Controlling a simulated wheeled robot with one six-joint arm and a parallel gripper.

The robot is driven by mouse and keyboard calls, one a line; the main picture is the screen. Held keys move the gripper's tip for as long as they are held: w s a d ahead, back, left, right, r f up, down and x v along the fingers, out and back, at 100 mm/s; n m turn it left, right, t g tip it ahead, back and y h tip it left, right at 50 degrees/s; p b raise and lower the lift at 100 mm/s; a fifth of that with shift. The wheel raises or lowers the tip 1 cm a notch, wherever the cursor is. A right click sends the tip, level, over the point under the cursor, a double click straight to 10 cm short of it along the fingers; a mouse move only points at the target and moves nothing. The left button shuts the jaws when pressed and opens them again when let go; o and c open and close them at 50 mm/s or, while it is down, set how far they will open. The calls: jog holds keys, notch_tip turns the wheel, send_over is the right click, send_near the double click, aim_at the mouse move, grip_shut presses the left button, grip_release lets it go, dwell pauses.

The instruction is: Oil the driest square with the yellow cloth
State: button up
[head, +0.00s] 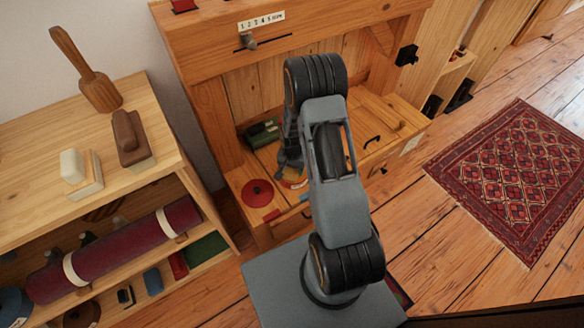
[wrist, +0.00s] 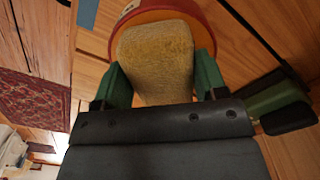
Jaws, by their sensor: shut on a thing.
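My gripper (wrist: 162,80) has green fingertips on both sides of a fuzzy yellow-tan block-shaped pad, the yellow cloth (wrist: 156,52), and is shut on it. In the head view my gripper (head: 290,166) is low inside the wooden bench, partly hidden by my arm. In the wrist view a round red container (wrist: 196,14) with an orange inside is just beyond the cloth's far end. I cannot tell whether they touch. An orange and white round thing (head: 293,183) shows under the gripper in the head view. I cannot make out which square is driest.
A red disc (head: 257,193) lies left of the gripper on the bench (head: 240,178). A dark green item (head: 262,133) is behind it. A patterned rug (head: 515,175) lies right on open floor.

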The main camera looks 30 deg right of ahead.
dwell(0.5)
jog(key=shift+r+p, duration=2.65)
jog(key=shift+r, duration=0.8)
